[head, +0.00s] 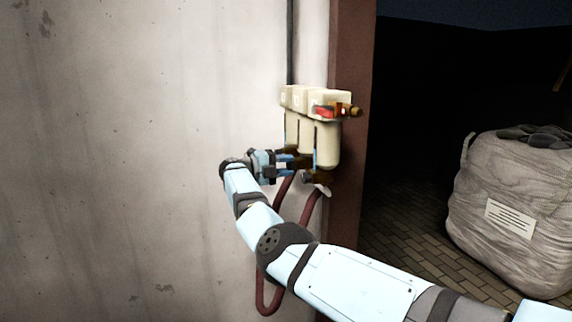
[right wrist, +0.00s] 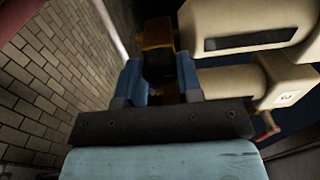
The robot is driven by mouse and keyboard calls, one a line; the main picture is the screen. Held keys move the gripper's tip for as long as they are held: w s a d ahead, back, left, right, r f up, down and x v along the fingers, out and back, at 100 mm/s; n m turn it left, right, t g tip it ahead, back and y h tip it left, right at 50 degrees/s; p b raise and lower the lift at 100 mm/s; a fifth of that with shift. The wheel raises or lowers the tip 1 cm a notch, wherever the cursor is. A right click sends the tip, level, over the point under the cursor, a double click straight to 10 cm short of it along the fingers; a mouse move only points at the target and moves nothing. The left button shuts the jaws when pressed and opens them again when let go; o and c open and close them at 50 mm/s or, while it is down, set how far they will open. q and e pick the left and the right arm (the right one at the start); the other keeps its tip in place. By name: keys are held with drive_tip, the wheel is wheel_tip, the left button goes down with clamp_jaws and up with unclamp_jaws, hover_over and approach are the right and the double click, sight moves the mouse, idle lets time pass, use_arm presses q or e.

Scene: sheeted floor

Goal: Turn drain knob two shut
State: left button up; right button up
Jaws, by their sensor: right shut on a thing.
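A cream filter unit (head: 298,97) with three hanging canisters is mounted on the wall near its right edge. The near canister (head: 327,148) has brownish drain fittings under it. My right gripper (head: 287,164) reaches in from the left below the canisters. In the right wrist view its two blue fingers (right wrist: 159,82) are closed around a dark drain knob (right wrist: 158,62) with a brass-coloured fitting (right wrist: 156,34) behind it. Which canister this knob belongs to is hard to tell, as the fingers partly hide the fittings. Two canisters show beside the fingers in the wrist view. My left gripper is not in view.
Dark red hoses (head: 309,211) hang below the unit, close to my right arm. A red handle (head: 324,112) and brass outlet (head: 350,111) sit on its top right. A brown post (head: 350,60) stands behind. A large wrapped sack (head: 504,230) stands on paving at right.

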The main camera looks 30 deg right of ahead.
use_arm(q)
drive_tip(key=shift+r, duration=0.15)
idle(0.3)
use_arm(e)
drive_tip(key=o, duration=0.9)
drive_tip(key=shift+d, duration=0.1)
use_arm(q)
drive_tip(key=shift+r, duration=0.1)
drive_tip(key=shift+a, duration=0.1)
